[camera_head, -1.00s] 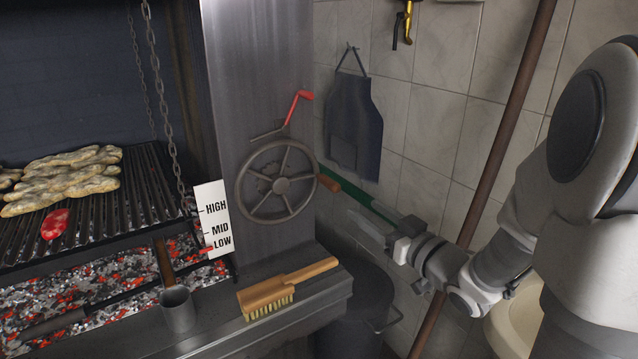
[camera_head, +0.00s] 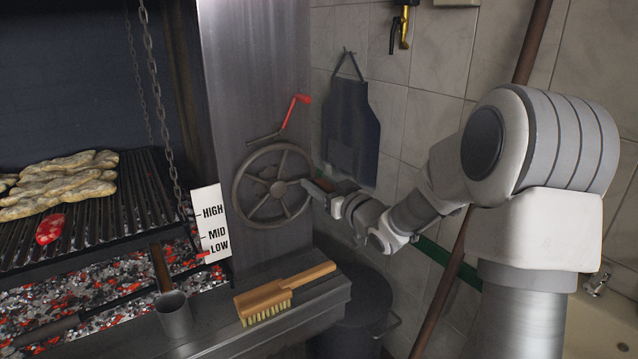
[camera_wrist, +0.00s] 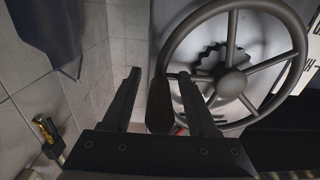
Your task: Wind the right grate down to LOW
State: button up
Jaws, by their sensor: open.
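The grey spoked handwheel (camera_head: 272,205) is mounted on the steel post. My gripper (camera_head: 312,188) is open at the wheel's right rim. In the wrist view the wheel (camera_wrist: 232,83) fills the upper right. Its dark brown handle (camera_wrist: 160,105) lies between the open fingers (camera_wrist: 159,75); I cannot tell whether they touch it. In the head view my gripper hides the handle. A red-handled lever (camera_head: 294,110) sits above the wheel. The white HIGH/MID/LOW scale (camera_head: 210,225) stands left of the post, with a red pointer (camera_head: 204,253) beside LOW. The grate (camera_head: 120,205) carries bread and a red piece.
A wooden brush (camera_head: 283,292) and a metal cup (camera_head: 174,314) are on the ledge below the wheel. A dark apron (camera_head: 350,130) hangs on the tiled wall behind my gripper. A dark bin (camera_head: 362,305) stands below my arm. A chain (camera_head: 160,100) hangs left of the post.

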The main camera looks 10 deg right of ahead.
jog(key=shift+w+a, duration=0.1)
jog(key=shift+w, duration=0.1)
grip_shut()
dwell(1.4)
